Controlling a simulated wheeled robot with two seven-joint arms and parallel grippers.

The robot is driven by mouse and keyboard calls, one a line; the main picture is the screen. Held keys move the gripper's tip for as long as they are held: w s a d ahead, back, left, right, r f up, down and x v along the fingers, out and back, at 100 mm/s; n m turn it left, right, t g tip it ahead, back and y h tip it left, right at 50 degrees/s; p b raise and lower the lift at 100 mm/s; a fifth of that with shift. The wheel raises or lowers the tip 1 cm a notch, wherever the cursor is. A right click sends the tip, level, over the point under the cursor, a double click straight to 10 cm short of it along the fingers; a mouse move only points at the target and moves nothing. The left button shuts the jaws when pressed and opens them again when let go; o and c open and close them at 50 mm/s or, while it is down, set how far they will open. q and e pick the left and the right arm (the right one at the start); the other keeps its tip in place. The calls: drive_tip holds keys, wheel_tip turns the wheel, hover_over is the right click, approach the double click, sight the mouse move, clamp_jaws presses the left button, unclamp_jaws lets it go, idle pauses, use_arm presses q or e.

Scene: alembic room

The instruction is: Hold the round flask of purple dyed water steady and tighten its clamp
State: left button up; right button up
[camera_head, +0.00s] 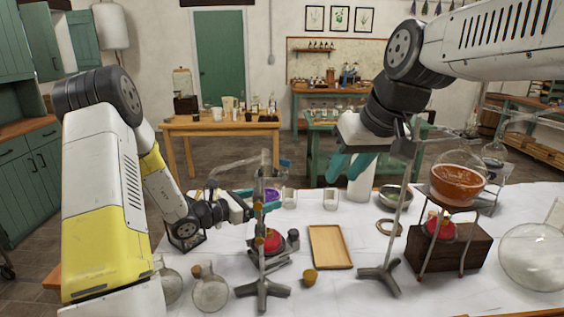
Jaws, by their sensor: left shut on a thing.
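The round flask of purple dyed water (271,195) is on the left lab stand (262,287), above a red burner (269,240). The stand's rod and my gripper partly hide it. Its clamp seems to be on the rod, where small brass knobs (258,240) show; how tight it is cannot be seen. My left gripper (278,197) reaches in from the left, its teal fingers shut on the flask. My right gripper (349,168) is up and to the right of the flask, above the table, with its teal fingers apart and nothing seen between them.
A wooden tray (330,247) lies right of the left stand. A second stand (379,280) rises near my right arm. An orange-filled flask (458,184) sits over another burner. Clear glass flasks (211,291) stand at front left, and a large one (535,256) at right.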

drive_tip(key=w+a+r+n+g, duration=0.1)
drive_tip(key=w+a+r+n, duration=0.2)
drive_tip(key=w, duration=0.6)
drive_tip(key=n+g+y, duration=0.1)
drive_tip(key=n+g, duration=0.1)
drive_tip(key=n, duration=0.3)
approach(287, 160)
drive_tip(key=x, duration=0.8)
drive_tip(key=shift+w+a+f, duration=0.25)
drive_tip(key=shift+a+f, duration=0.05)
drive_tip(key=shift+a, duration=0.05)
clamp_jaws()
